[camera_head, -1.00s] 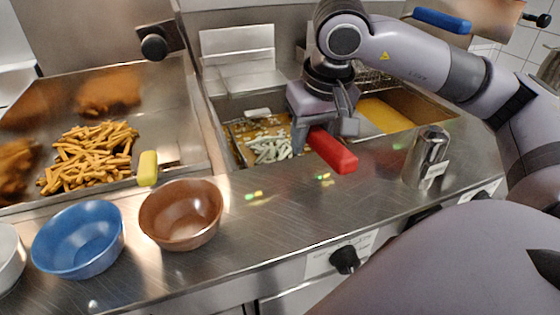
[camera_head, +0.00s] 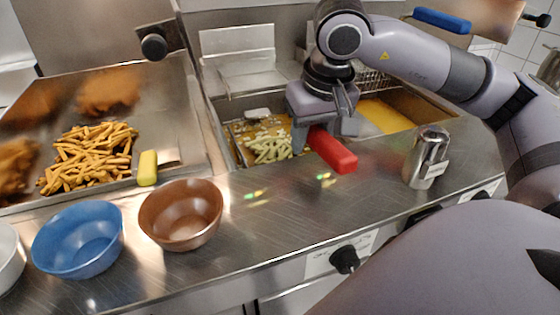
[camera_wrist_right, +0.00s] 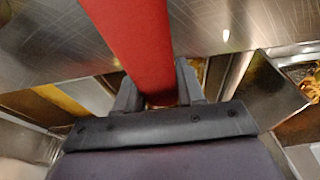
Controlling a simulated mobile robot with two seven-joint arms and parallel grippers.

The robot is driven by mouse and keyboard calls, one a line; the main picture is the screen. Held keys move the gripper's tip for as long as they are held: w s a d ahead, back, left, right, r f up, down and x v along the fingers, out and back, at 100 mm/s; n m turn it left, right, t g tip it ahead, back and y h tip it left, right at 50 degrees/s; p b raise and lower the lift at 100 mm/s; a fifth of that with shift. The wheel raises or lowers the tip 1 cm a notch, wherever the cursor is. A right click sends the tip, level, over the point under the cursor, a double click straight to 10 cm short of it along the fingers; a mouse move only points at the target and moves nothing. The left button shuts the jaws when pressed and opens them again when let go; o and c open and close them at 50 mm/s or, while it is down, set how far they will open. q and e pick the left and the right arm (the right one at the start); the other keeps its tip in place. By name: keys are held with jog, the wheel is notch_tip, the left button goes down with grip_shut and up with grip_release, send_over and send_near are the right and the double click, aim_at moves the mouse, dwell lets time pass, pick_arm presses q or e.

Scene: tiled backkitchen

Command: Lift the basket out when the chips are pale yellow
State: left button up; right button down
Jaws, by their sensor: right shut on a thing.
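The chips (camera_head: 270,149) lie in the basket (camera_head: 236,146) in the left fryer well and look pale yellow. Oil shows around them. The basket has a red handle (camera_head: 334,151) that sticks out over the front counter edge. My right gripper (camera_head: 321,133) is shut on the red handle. In the right wrist view the red handle (camera_wrist_right: 135,40) runs between the two fingers (camera_wrist_right: 158,95). My left gripper is not in view.
A second well (camera_head: 384,115) with yellow oil is at right. A blue handle (camera_head: 442,20) is behind my arm. A metal shaker (camera_head: 424,160) stands on the counter. Golden fries (camera_head: 88,155) lie in the left tray. Brown (camera_head: 180,215) and blue bowls (camera_head: 78,240) stand in front.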

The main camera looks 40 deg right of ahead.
jog(key=shift+r, duration=0.15)
notch_tip(320, 180, up, 8)
jog(key=p, duration=0.6)
jog(key=shift+r+p, duration=0.35)
jog(key=shift+r, duration=0.1)
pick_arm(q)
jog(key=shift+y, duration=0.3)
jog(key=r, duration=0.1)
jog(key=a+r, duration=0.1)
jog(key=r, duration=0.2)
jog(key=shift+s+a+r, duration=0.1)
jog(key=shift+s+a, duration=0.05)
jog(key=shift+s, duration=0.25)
